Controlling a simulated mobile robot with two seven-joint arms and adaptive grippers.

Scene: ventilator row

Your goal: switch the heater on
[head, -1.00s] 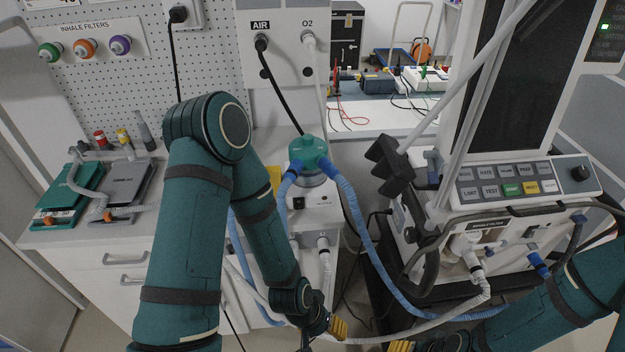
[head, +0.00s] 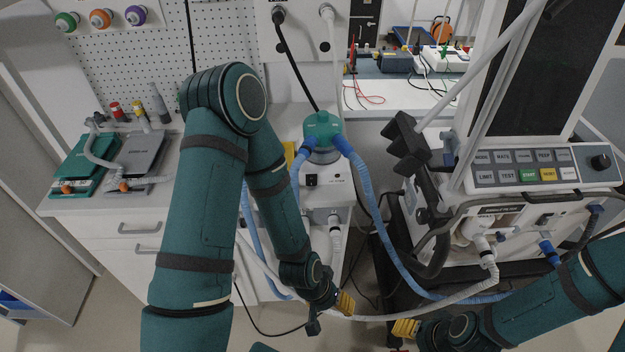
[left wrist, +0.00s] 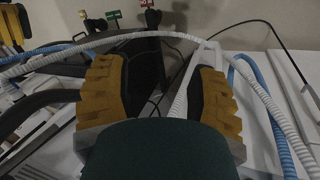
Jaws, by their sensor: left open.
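The heater (head: 327,186) is a white box on the counter, in the middle of the head view. A green-topped chamber (head: 322,128) sits on it, with blue hoses attached. A small black rocker switch (head: 311,180) is on its front; whether it is on or off is too small to tell. My left gripper (head: 335,302) is below and in front of the heater, apart from it. In the left wrist view its yellow fingers (left wrist: 160,95) are apart, with a pale hose showing behind them. My right gripper (head: 405,328) is at the lower middle, its jaws unclear.
A ventilator (head: 540,178) with a button panel stands to the right. A white corrugated hose (head: 440,309) and a blue hose (head: 385,240) loop near my grippers. Green and grey devices (head: 78,167) lie on the left counter. Bare floor shows at lower left.

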